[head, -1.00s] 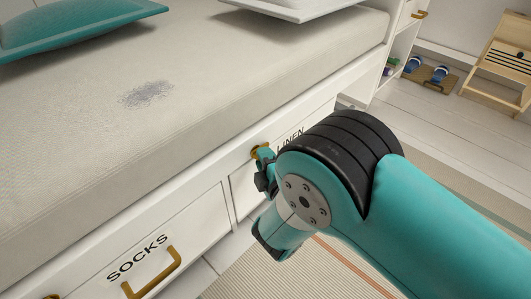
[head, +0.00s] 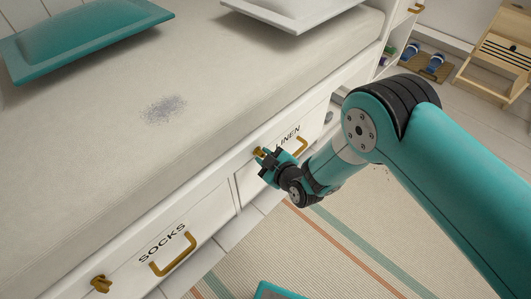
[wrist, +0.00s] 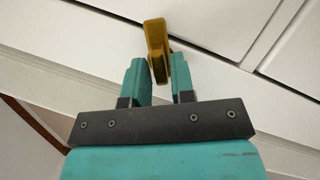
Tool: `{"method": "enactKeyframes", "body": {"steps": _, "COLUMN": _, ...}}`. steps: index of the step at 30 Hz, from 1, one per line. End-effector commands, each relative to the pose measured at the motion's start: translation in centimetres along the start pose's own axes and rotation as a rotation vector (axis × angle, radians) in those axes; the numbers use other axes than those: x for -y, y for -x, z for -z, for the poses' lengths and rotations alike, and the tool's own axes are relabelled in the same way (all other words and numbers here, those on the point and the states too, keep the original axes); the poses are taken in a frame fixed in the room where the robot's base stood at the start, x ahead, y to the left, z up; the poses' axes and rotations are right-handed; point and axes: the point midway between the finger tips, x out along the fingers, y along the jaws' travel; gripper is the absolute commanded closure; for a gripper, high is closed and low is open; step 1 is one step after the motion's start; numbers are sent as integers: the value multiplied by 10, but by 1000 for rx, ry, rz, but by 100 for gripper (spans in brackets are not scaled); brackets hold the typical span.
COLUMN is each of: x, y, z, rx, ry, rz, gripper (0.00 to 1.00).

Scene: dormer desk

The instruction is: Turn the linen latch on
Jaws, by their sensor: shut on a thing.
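The linen latch (head: 258,152) is a small brass piece on the white bed-base front, at the upper left of the drawer labelled LINEN (head: 318,122). In the wrist view the latch (wrist: 155,36) stands out from the white panel, its lower end between my two teal fingers. My gripper (head: 266,159) is shut on the latch; in the wrist view its fingers (wrist: 160,80) lie on either side of it. The fingers hide part of the latch, and its exact turn is hard to tell in the head view.
The brass LINEN drawer handle (head: 301,149) is just right of my gripper. The SOCKS drawer (head: 190,232) with its own latch (head: 101,284) is at lower left. The mattress (head: 215,95) overhangs above. A striped rug (head: 345,235) covers the open floor.

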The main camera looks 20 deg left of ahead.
Motion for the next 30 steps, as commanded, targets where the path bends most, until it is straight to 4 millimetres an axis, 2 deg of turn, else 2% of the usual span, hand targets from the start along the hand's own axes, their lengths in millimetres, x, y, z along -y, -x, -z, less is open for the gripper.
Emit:
{"method": "enactKeyframes", "body": {"steps": 15, "x": -4, "y": -2, "z": -1, "rx": -2, "ry": -375, "rz": 153, "gripper": 100}}
{"method": "enactKeyframes", "body": {"steps": 30, "x": -4, "y": -2, "z": -1, "rx": -1, "ry": -488, "rz": 201, "gripper": 100}}
